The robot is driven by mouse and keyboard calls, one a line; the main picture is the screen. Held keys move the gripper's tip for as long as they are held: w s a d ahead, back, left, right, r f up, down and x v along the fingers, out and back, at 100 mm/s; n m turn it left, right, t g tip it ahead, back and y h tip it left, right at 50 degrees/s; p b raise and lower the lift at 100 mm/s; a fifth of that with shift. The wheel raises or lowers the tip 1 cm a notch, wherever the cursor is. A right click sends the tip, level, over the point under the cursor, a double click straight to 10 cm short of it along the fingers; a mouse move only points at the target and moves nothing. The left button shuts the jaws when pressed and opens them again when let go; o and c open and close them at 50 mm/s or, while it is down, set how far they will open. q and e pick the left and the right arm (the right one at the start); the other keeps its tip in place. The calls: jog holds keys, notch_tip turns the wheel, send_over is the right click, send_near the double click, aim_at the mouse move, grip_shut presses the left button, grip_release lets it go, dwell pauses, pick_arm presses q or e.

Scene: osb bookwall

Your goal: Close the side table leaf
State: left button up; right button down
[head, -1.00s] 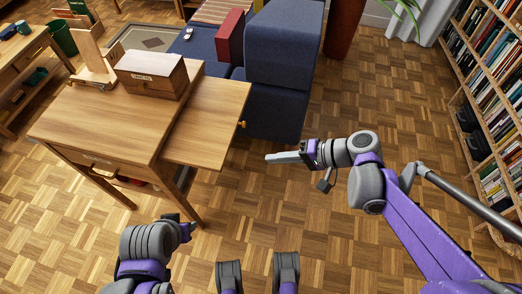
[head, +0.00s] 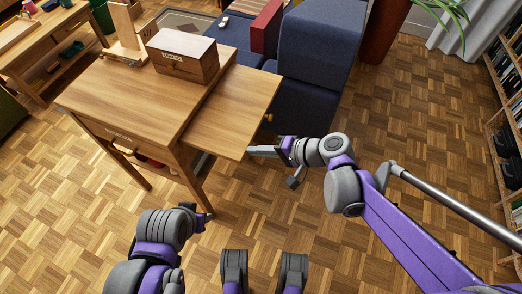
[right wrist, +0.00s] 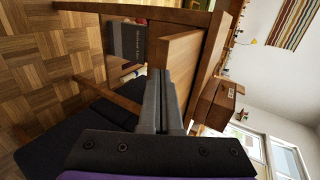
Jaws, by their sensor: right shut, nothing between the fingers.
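The wooden side table (head: 125,95) stands at the left in the head view. Its leaf (head: 236,108) sticks out from the right side, slightly below the tabletop, with a small knob (head: 268,117) on its outer edge. My right gripper (head: 250,150) is shut and empty, its fingers by the leaf's near outer corner. In the right wrist view the shut fingers (right wrist: 163,78) point at the pale leaf (right wrist: 180,62); whether they touch it is unclear. My left gripper (head: 203,219) is low, near the table's front leg, and its jaws cannot be made out.
A wooden box (head: 183,56) and a wooden stand (head: 127,38) sit on the tabletop. A blue sofa (head: 318,70) stands close behind the leaf. A bookshelf (head: 508,120) lines the right edge. The parquet floor between is clear.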

aim_at(200, 133)
jog(key=w+a, duration=0.1)
jog(key=a, duration=0.4)
jog(key=w+a, duration=0.2)
jog(key=a, duration=0.3)
jog(key=w+a, duration=0.2)
jog(key=a, duration=0.3)
jog(key=shift+a+p, duration=0.25)
jog(key=shift+p, duration=0.15)
